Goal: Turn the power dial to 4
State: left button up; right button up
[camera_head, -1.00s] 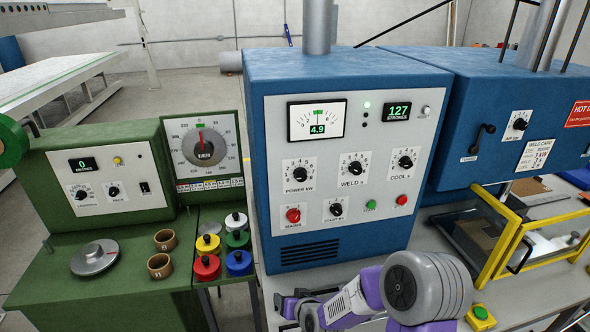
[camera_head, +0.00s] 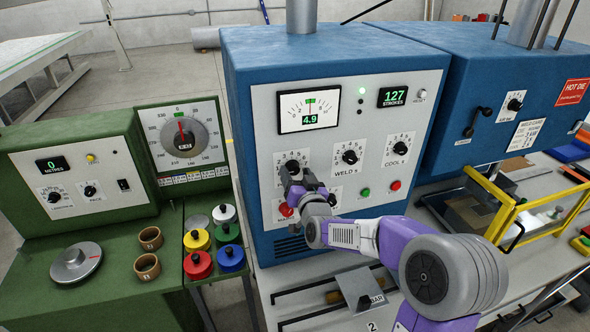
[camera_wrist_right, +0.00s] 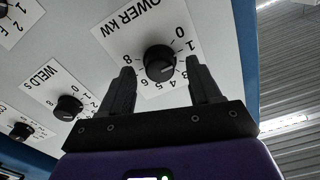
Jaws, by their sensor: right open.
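The power dial (camera_head: 292,165) is a black knob on a white plate marked POWER kW, at the left of the blue welder's panel (camera_head: 345,225). In the right wrist view the dial (camera_wrist_right: 160,61) sits between the two finger tips, with numbers from 0 to 8 around it. My right gripper (camera_head: 294,182) is in front of the dial, partly covering it in the head view. In the wrist view the right gripper (camera_wrist_right: 162,76) is open, one finger on each side of the knob; contact is not clear. Where the knob points is hard to tell. My left gripper is out of view.
The WELD s dial (camera_head: 349,157) and COOL s dial (camera_head: 399,149) sit to the right. The red mains switch (camera_head: 286,209) lies just below, near my arm. The meter (camera_head: 309,110) shows 4.9. A green machine (camera_head: 75,220) stands at the left.

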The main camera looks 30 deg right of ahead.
jog(key=shift+w+d, duration=0.15)
jog(key=shift+w, duration=0.45)
jog(key=c, duration=1)
jog(key=shift+f+m+b, duration=0.1)
jog(key=shift+m+b, duration=0.2)
jog(key=shift+b, duration=0.3)
jog(key=shift+c, duration=0.2)
jog(key=m+b, duration=0.8)
jog(key=b, duration=0.4)
jog(key=shift+f, duration=0.1)
jog(key=m+b, duration=0.3)
jog(key=m, duration=0.1)
jog(key=shift+m, duration=0.3)
jog(key=m+b, duration=0.2)
jog(key=m, duration=0.2)
jog(key=shift+m, duration=0.4)
